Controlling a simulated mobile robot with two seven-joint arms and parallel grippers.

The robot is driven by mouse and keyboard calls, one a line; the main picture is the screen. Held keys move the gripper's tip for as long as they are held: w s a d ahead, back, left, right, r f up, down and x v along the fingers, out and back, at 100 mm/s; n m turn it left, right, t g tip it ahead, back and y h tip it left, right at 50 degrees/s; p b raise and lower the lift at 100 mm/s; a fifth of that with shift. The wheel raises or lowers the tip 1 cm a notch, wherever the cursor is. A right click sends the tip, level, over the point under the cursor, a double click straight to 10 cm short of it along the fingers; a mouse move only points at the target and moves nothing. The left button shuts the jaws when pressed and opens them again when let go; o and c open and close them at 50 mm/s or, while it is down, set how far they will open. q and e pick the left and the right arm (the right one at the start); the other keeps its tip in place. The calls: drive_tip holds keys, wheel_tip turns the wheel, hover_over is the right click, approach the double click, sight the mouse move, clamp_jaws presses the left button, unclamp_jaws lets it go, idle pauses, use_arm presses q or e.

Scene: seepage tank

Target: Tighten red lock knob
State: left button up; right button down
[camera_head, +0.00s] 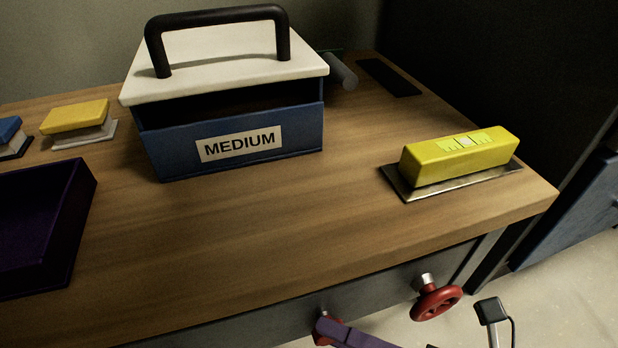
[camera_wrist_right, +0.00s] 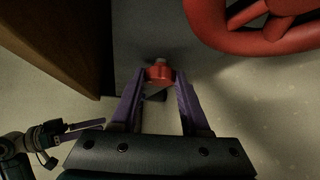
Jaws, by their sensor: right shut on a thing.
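The red lock knob (camera_wrist_right: 159,73) is small, with a grey metal end, and sits between the purple fingers of my right gripper (camera_wrist_right: 158,88) in the right wrist view. The fingers are shut on it, one on each side. In the head view the knob (camera_head: 323,328) shows at the bottom edge on the bench's front panel, partly covered by a purple finger of my right gripper (camera_head: 331,327). A dark jointed part at the lower left of the right wrist view may be my left gripper (camera_wrist_right: 92,125); its jaw state is unclear.
A red handwheel (camera_head: 437,300) stands out from the front panel, right of the knob. On the wooden bench (camera_head: 260,240) are a blue MEDIUM box (camera_head: 165,158) with a white, black-handled lid, a yellow block tool (camera_head: 460,158), a yellow sponge-like block (camera_head: 75,117) and a dark purple tray (camera_head: 75,225).

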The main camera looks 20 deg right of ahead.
idle(0.4)
drive_tip(key=shift+c, duration=1.9)
unclamp_jaws()
drive_tip(key=shift+s, duration=0.1)
drive_tip(key=p+v, duration=0.2)
drive_tip(key=v, duration=0.7)
drive_tip(key=shift+s+d, duration=0.25)
drive_tip(key=shift+d, duration=0.05)
drive_tip(key=shift+r, duration=0.1)
